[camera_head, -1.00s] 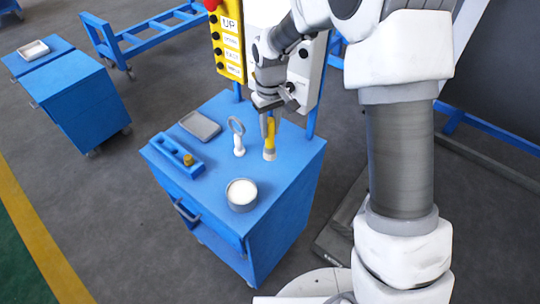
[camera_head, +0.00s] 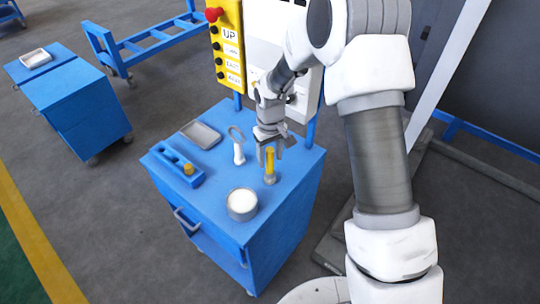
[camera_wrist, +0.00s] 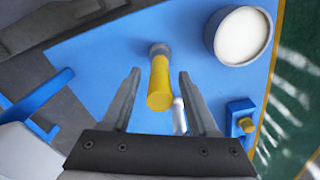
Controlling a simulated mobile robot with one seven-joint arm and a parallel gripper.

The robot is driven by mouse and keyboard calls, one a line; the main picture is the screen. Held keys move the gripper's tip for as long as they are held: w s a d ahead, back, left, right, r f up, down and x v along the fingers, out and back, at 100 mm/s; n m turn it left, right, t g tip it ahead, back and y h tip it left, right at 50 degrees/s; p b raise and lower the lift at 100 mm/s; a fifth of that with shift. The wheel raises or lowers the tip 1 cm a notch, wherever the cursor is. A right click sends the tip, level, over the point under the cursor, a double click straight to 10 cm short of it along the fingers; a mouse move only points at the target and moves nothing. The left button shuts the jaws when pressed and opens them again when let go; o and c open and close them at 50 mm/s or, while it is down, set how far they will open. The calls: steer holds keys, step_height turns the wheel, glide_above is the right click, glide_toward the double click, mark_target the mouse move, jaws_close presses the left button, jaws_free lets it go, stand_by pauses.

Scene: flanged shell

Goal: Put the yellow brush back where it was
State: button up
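The yellow brush (camera_head: 270,162) stands upright on the top of the blue cart (camera_head: 285,190), right of the magnifier. In the wrist view the brush (camera_wrist: 160,85) lies in the gap between my fingers, its yellow handle towards me and its greyish lower end against the blue top. My gripper (camera_head: 270,143) points down at the brush's upper part. In the wrist view my gripper (camera_wrist: 160,73) has its two fingers wide apart, with clear space on both sides of the handle. I see no contact with the brush.
A white-handled magnifier (camera_head: 238,150) stands close left of the brush. A round tub with white contents (camera_head: 242,203) is in front. A blue holder with a yellow knob (camera_head: 180,165) and a grey tray (camera_head: 200,134) are further left. A yellow control panel (camera_head: 228,50) rises behind.

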steer(key=shift+r, duration=0.1)
step_height(320, 180, up, 11)
steer(key=shift+f, duration=0.1)
steer(key=shift+s+d+r, duration=0.15)
steer(key=shift+r, duration=0.65)
steer(key=s+d+r+m+t, duration=0.1)
steer(key=s+d+r, duration=0.4)
steer(key=r, duration=0.3)
steer(key=s+d+r+m+t, duration=0.2)
steer(key=s+d+r, duration=0.2)
steer(key=s, duration=0.5)
steer(key=s+d+r+m+t, duration=0.2)
steer(key=s+d, duration=0.3)
steer(key=s, duration=0.5)
steer(key=shift+s+r+m, duration=0.3)
steer(key=shift+r+m, duration=0.2)
steer(key=shift+r, duration=0.35)
